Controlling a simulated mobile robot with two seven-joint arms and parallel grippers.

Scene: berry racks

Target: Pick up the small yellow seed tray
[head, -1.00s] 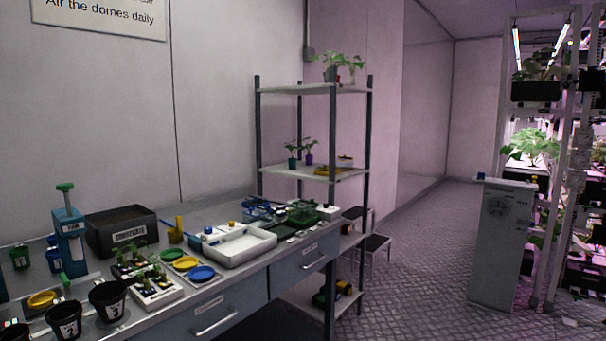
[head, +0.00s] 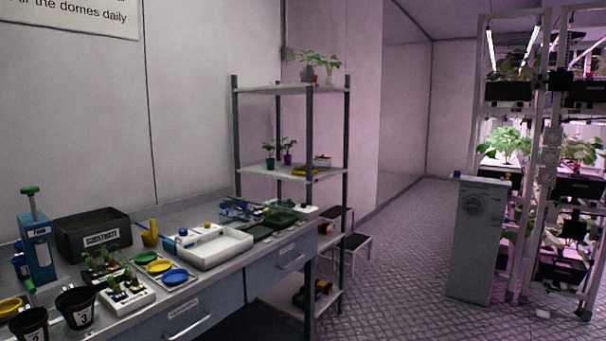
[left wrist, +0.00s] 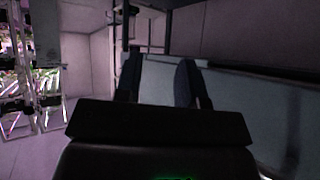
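My right gripper is in neither view.
The workbench on the left holds a white tray (head: 214,249), a black substrate box (head: 93,238), pots and coloured dishes. A step stool (head: 356,243) stands right of the rack. A grey cabinet (head: 479,240) stands further right. Floor between them is open.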

